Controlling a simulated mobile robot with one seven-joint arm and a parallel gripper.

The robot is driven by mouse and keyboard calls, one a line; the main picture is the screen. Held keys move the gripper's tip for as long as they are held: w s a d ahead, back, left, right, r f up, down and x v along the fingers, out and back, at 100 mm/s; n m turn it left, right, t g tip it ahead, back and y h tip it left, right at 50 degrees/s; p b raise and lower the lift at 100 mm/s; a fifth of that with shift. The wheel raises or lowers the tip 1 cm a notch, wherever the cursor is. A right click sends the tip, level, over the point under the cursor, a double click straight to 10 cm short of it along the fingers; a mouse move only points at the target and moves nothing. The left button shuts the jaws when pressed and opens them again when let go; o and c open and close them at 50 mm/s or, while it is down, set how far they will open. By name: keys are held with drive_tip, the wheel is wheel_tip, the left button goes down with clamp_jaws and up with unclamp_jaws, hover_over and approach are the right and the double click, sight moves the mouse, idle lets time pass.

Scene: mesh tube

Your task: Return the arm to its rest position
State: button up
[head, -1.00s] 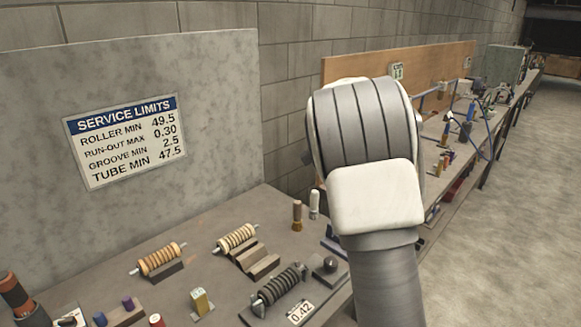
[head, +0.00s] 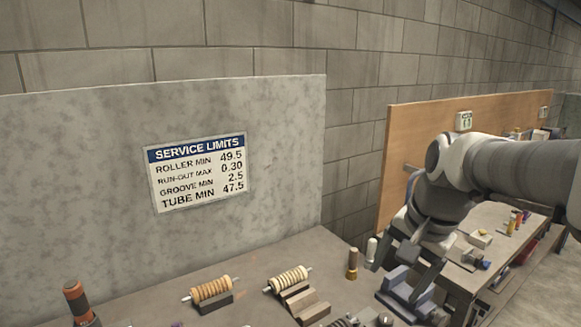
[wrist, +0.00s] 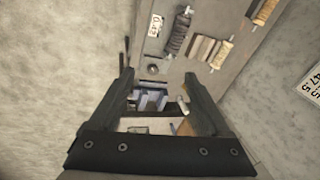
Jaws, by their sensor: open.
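My gripper (head: 412,268) hangs at the right of the head view, at the end of my bent arm, fingers pointing down over the right end of the near bench (head: 255,262). In the wrist view my gripper (wrist: 158,95) shows two dark fingers spread apart with nothing held between them. A blue-grey block-like fixture (head: 400,290) stands below the fingers on the bench; it also shows between them in the wrist view (wrist: 152,102). I cannot tell the exact height of the fingertips above it.
Ribbed rollers, one (head: 212,290) at left and another (head: 289,279) on a stepped block, lie on the bench. A brown bottle-like piece (head: 352,263) stands near my gripper. A grey panel with a limits sign (head: 198,172) backs the bench. A wooden board (head: 420,135) stands beyond.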

drive_tip(key=s+a+f+n+t, duration=0.1)
drive_tip(key=s+n, duration=0.3)
drive_tip(key=s, duration=0.2)
drive_tip(key=s+a+n+t+h, duration=0.1)
drive_tip(key=s+a+n, duration=0.1)
drive_tip(key=s+n, duration=0.3)
drive_tip(key=shift+s+a+f+t, duration=0.3)
drive_tip(key=shift+s+f, duration=0.1)
drive_tip(key=shift+s, duration=0.5)
idle(0.8)
